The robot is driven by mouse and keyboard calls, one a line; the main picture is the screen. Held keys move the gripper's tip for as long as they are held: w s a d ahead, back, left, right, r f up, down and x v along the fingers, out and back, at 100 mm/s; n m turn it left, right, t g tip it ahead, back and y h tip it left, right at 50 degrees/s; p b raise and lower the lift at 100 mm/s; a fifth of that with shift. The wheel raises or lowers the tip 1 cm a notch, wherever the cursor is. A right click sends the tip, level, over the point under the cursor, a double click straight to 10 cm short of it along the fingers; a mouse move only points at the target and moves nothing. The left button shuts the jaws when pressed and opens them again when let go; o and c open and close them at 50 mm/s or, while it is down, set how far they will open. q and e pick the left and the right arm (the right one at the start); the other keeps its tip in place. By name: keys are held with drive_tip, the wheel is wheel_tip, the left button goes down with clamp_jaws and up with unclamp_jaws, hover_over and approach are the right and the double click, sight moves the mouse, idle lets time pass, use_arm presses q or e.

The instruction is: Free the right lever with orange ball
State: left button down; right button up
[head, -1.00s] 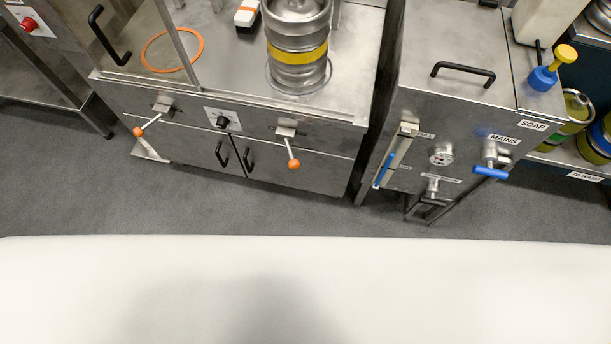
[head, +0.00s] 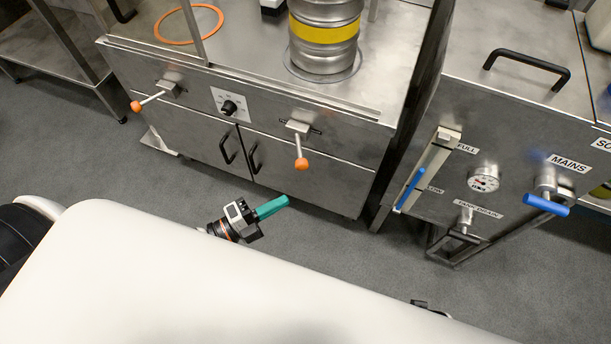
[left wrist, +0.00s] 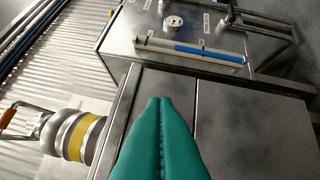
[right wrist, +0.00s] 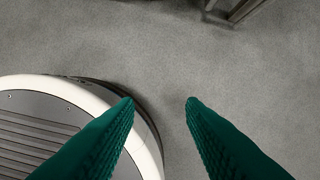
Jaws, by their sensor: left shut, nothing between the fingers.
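The right lever (head: 299,146) with an orange ball (head: 301,163) sticks out and down from a bracket on the steel cabinet's front in the head view. A second orange-balled lever (head: 148,101) is on the same front, further left. My left gripper (head: 286,201) is shut and empty, below and apart from the right lever. In the left wrist view its teal fingers (left wrist: 160,99) are pressed together before steel panels, and neither lever is recognisable there. My right gripper (right wrist: 162,99) is open and empty over bare grey floor in the right wrist view.
A keg (head: 323,38) with a yellow band stands on the cabinet top. Black door handles (head: 239,151) and a dial (head: 229,107) lie between the levers. A steel tank unit (head: 505,130) with a blue MAINS handle (head: 546,206) stands right.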

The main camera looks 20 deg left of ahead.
sight(299, 149)
use_arm(q)
drive_tip(key=shift+w+d, duration=0.1)
drive_tip(key=w+d, duration=0.2)
drive_tip(key=w, duration=0.7)
drive_tip(key=shift+d+b, duration=0.25)
drive_tip(key=shift+b, duration=0.05)
use_arm(e)
drive_tip(key=shift+w+a+r, duration=0.1)
drive_tip(key=shift+w+r, duration=0.35)
drive_tip(key=shift+r, duration=0.4)
use_arm(q)
drive_tip(key=shift+s+a+f, duration=0.1)
drive_tip(key=shift+s+a+m+g+h, duration=0.2)
drive_tip(key=shift+a+m+g+h, duration=0.25)
drive_tip(key=shift+g+h, duration=0.15)
use_arm(e)
drive_tip(key=shift+w+r, duration=0.15)
drive_tip(key=shift+r, duration=0.45)
use_arm(q)
drive_tip(key=shift+a+b, duration=0.2)
drive_tip(key=shift+b, duration=0.1)
use_arm(e)
drive_tip(key=shift+r, duration=0.15)
